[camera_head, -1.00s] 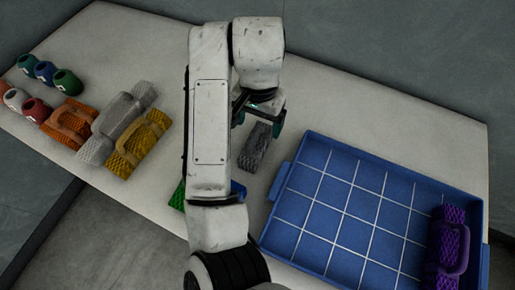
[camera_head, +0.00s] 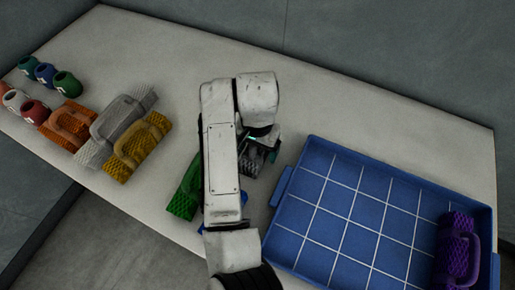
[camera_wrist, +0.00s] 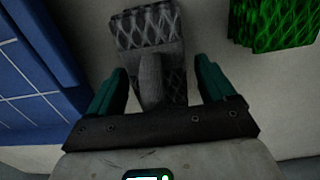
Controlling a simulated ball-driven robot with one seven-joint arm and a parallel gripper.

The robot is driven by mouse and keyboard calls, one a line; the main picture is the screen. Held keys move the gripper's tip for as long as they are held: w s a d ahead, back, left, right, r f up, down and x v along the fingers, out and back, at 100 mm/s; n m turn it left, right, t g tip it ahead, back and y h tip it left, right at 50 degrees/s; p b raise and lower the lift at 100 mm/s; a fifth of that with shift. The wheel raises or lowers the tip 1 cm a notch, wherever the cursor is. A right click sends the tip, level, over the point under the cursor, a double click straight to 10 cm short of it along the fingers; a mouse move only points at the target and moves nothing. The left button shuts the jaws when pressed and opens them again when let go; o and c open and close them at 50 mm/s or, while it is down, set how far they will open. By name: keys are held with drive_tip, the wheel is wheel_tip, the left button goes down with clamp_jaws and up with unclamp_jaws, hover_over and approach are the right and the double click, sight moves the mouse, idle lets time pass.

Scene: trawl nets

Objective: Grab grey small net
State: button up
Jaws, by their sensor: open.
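The grey small net (camera_head: 250,168) lies on the table left of the blue tray, partly hidden by my arm in the head view. In the wrist view the grey small net (camera_wrist: 150,32) shows its mesh body and a raised handle, with the handle between my fingers. My gripper (camera_wrist: 160,75) is open, one teal finger on each side of the handle, with no visible grip on it. In the head view my gripper (camera_head: 262,148) is over the net.
The blue tray (camera_head: 283,190) holds a purple net (camera_head: 457,255) at its right end. A green net (camera_head: 183,195) lies close left of my arm. A larger grey net (camera_head: 105,128), yellow net (camera_head: 138,150) and orange net (camera_head: 66,128) lie farther left, beside several round pots.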

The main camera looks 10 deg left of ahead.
drive_tip(key=shift+c, duration=0.4)
drive_tip(key=c, duration=1)
